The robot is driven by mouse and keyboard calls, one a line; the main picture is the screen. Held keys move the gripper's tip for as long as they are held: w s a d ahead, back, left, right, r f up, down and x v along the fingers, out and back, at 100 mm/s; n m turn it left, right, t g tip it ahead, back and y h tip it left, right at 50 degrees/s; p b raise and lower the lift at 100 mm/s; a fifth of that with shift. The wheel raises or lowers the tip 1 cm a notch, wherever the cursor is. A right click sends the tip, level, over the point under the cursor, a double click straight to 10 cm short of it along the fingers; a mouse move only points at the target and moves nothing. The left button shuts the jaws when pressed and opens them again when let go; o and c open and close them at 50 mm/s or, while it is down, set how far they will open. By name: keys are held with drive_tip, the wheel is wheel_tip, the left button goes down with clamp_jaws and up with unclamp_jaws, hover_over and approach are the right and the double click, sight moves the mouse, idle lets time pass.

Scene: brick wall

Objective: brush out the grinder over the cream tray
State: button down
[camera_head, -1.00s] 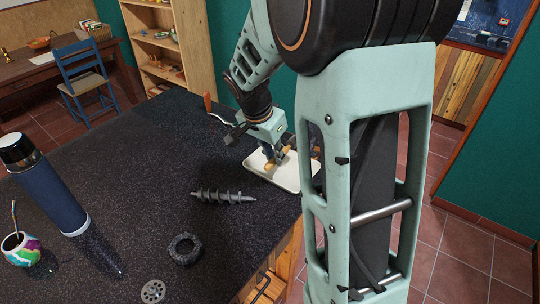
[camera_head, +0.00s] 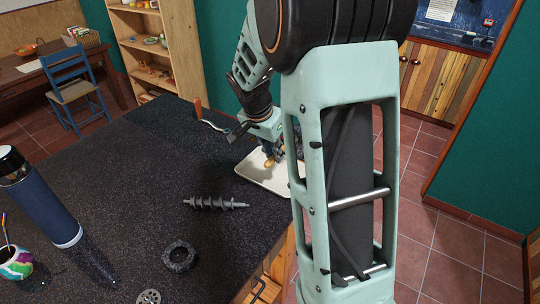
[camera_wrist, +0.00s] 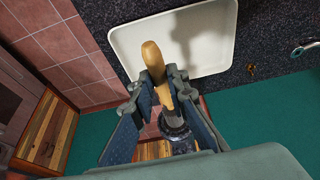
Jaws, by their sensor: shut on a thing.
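My gripper (camera_wrist: 163,85) is shut on a tool with a tan wooden handle (camera_wrist: 153,58), which looks like a brush. The handle points over the cream tray (camera_wrist: 120,45); a dark grey rounded part (camera_wrist: 174,122) shows on the other side of the fingers, and I cannot tell if it is the bristle end. In the head view my gripper (camera_head: 271,155) is above the cream tray (camera_head: 266,183) at the counter's far right edge. Grinder parts lie apart on the counter: an auger (camera_head: 215,203), a ring (camera_head: 179,257) and a holed plate (camera_head: 148,297). I cannot make out the grinder body.
A crank with a wooden handle (camera_head: 198,108) lies on the dark counter (camera_head: 130,190) left of the tray. A blue flask (camera_head: 42,205) and a colourful mate cup (camera_head: 16,263) stand at the left. A small brown bit (camera_wrist: 251,69) lies beside the tray.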

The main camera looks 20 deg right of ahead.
drive_tip(key=shift+w+d+p, duration=0.15)
drive_tip(key=shift+w+d, duration=0.4)
drive_tip(key=shift+d, duration=0.3)
drive_tip(key=shift+w+d+p, duration=0.1)
drive_tip(key=shift+w+d, duration=0.45)
drive_tip(key=shift+d, duration=0.3)
drive_tip(key=shift+w+d+p, duration=0.15)
drive_tip(key=shift+w+d, duration=0.4)
drive_tip(key=shift+d, duration=0.3)
drive_tip(key=shift+a, duration=0.1)
drive_tip(key=shift+s+a+b, duration=0.55)
drive_tip(key=shift+a, duration=0.2)
drive_tip(key=shift+s+a+b, duration=0.5)
drive_tip(key=shift+a+b, duration=0.05)
drive_tip(key=shift+a, duration=0.2)
drive_tip(key=shift+w+d, duration=0.1)
drive_tip(key=shift+d, duration=0.05)
drive_tip(key=shift+w+d, duration=0.5)
drive_tip(key=shift+d, duration=0.25)
drive_tip(key=shift+w+d, duration=0.5)
drive_tip(key=shift+d, duration=0.2)
drive_tip(key=shift+s+a+b, duration=0.4)
drive_tip(key=shift+s+a, duration=0.15)
drive_tip(key=shift+a, duration=0.25)
drive_tip(key=shift+s+a+b, duration=0.4)
drive_tip(key=shift+s+a, duration=0.15)
drive_tip(key=shift+a, duration=0.25)
